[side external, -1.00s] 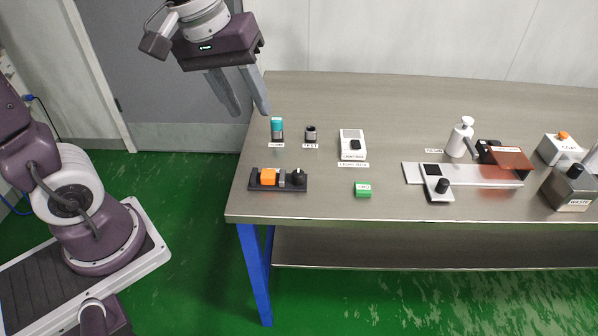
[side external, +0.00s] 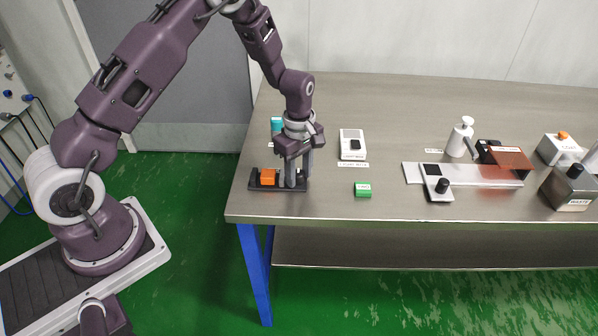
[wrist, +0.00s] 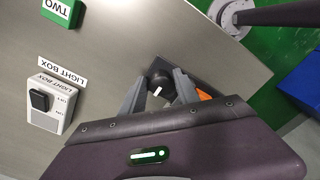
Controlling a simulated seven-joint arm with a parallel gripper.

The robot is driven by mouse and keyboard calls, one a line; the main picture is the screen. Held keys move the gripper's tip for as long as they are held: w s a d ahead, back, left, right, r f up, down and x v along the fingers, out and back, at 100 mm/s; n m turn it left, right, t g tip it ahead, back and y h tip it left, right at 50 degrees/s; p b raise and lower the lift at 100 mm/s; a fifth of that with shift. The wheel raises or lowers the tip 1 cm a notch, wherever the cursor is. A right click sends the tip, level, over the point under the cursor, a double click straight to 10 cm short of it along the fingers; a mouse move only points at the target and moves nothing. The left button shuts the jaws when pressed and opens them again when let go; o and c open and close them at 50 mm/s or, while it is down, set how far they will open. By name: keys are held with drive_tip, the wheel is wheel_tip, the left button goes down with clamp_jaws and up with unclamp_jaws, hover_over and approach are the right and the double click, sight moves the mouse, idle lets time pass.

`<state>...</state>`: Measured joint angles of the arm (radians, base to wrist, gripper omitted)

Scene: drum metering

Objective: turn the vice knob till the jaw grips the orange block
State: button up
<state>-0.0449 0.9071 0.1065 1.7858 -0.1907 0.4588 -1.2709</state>
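The orange block (side external: 268,176) sits in the small dark vice (side external: 257,186) near the table's front left; a sliver of the block (wrist: 204,95) shows in the wrist view. My gripper (side external: 298,182) points straight down over the vice's right end, one finger on each side of the black knob. In the wrist view the knob (wrist: 160,80), with a white mark on top, lies between my fingertips (wrist: 162,77). The fingers stand apart and look open; whether they touch the knob I cannot tell. My gripper hides the vice jaw from view.
A teal-topped part (side external: 277,125) stands behind the vice, close to my wrist. A light box (side external: 352,143) and a green block (side external: 362,189) lie to the right. Farther right are a metal rail (side external: 470,175), a white bottle (side external: 460,137) and a waste box (side external: 570,188).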

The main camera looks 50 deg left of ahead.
clamp_jaws()
drive_tip(key=shift+m, duration=0.3)
drive_tip(key=m, duration=0.4)
drive_tip(key=shift+m, duration=0.3)
drive_tip(key=m, duration=0.4)
drive_tip(key=shift+s+r+m, duration=0.1)
drive_tip(key=shift+m, duration=0.2)
drive_tip(key=m, duration=0.6)
drive_tip(key=shift+a, duration=0.15)
drive_tip(key=m, duration=0.6)
